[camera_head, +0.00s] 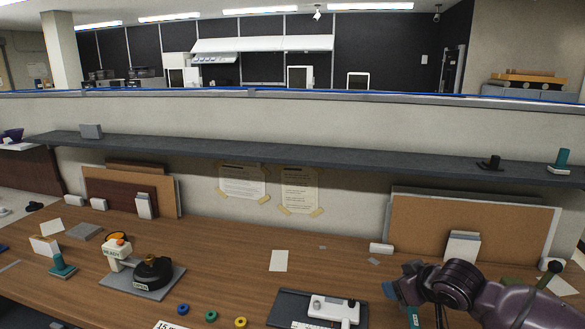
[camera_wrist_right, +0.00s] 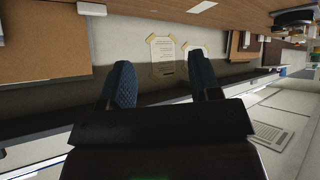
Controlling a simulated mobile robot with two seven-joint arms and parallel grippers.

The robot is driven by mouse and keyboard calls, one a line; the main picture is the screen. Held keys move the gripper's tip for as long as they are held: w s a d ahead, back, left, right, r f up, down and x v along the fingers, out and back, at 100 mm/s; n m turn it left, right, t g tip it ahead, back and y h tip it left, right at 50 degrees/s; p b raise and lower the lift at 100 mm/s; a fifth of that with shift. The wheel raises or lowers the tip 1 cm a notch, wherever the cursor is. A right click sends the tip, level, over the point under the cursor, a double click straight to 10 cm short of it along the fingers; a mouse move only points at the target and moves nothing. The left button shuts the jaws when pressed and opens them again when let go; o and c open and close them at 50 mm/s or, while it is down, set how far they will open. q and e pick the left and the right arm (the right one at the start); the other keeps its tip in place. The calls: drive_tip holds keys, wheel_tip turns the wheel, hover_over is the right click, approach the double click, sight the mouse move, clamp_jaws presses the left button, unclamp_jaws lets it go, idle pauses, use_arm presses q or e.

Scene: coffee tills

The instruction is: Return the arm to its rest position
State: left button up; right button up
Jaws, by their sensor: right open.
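My right arm (camera_head: 455,285) comes in from the lower right in the head view, above the right part of the wooden counter (camera_head: 235,255). In the right wrist view, my right gripper (camera_wrist_right: 165,82) has two dark blue fingers spread apart with nothing between them. That view looks past the fingers to the wall with the taped papers (camera_wrist_right: 163,53). In the head view the fingers are partly hidden by the arm. My left gripper is in neither view.
A dark tray (camera_head: 285,307) with a white device lies left of my right arm. Coloured rings (camera_head: 211,316) lie in front. A grey shelf (camera_head: 300,155) runs along the wall. The counter's middle is mostly clear.

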drive_tip(key=s+d+f+m+t+h+b, duration=0.1)
drive_tip(key=s+f+m+h, duration=0.1)
drive_tip(key=s+f, duration=1)
drive_tip(key=s+d+f+m+t+h+b, duration=0.1)
drive_tip(key=s+d+f+m, duration=0.1)
drive_tip(key=s+f, duration=0.9)
drive_tip(key=s, duration=0.6)
drive_tip(key=shift+s+d+f+m+h, duration=0.25)
drive_tip(key=shift+s+f+m+h, duration=0.1)
drive_tip(key=shift+m+h, duration=0.05)
